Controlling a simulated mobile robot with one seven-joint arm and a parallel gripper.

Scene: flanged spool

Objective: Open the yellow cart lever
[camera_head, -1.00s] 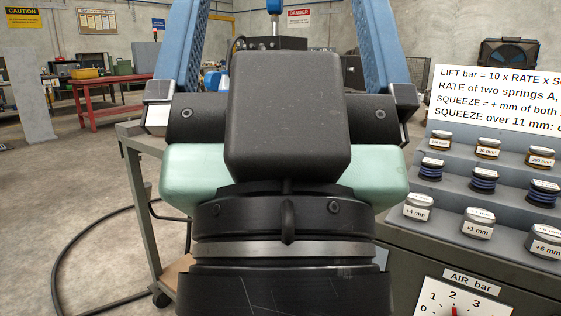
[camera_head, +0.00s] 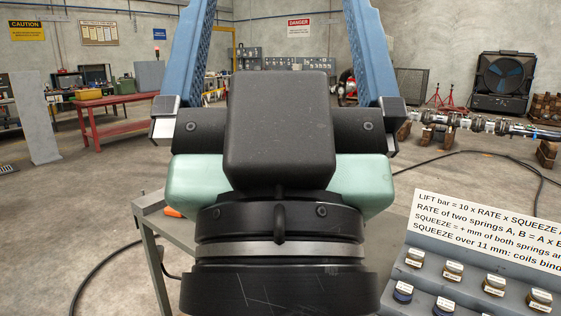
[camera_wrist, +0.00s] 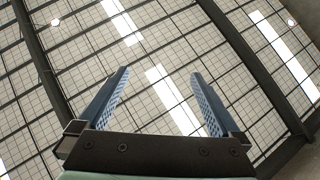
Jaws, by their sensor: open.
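My gripper (camera_wrist: 160,74) is open and empty, its two blue fingers spread apart and pointing up at the ceiling in the wrist view. In the head view the left finger (camera_head: 197,50) and right finger (camera_head: 370,50) run out past the top edge, so their tips are hidden there. I see no yellow lever in either view. A grey cart or table (camera_head: 150,204) shows at the lower left behind my wrist, mostly hidden by it. A small orange item (camera_head: 172,212) lies on it; I cannot tell what it is.
A grey stepped rack (camera_head: 420,283) with small labelled jars and a white text board (camera_head: 490,228) stands at the lower right. A red workbench (camera_head: 110,112) is at the back left. A black fan unit (camera_head: 500,80) and pipework (camera_head: 480,124) are at the back right. Cables lie on the floor.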

